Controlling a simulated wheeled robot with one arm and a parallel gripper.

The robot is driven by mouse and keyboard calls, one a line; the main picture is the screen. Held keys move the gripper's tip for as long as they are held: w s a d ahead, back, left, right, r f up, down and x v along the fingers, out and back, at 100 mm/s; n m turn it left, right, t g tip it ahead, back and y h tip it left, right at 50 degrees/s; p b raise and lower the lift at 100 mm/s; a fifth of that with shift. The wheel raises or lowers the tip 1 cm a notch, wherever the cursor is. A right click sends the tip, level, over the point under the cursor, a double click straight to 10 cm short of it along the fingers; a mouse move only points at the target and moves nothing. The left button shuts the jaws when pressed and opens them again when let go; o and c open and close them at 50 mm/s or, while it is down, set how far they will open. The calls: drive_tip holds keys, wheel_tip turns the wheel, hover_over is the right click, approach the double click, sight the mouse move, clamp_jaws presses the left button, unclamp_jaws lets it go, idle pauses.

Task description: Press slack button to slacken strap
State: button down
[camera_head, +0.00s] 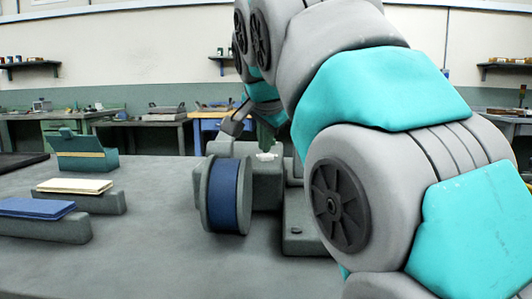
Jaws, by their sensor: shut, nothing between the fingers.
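The ring grinder (262,188) stands on the grey table in the middle of the view, with a grey drum wrapped in a wide blue strap (226,195) at its front left. My gripper (266,140) is small and dark behind my arm links. It is shut and empty, just above the grinder's top, close to a small white piece (267,156). I cannot tell whether it touches anything. A small dark round spot (296,230) shows on the low grey block at the grinder's right. I cannot tell which part is the slack button.
On the left stand a grey holder with a blue block (36,207), another with a cream block (75,185), and a green box (86,153). The table (130,255) is clear at front left. My arm hides the right side. Workbenches line the back wall.

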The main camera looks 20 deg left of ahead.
sight(265, 156)
idle(0.4)
drive_tip(key=shift+r+p, duration=0.7)
drive_tip(key=shift+r, duration=0.3)
wheel_tip(265, 156, up, 5)
drive_tip(key=p, duration=0.4)
idle(0.6)
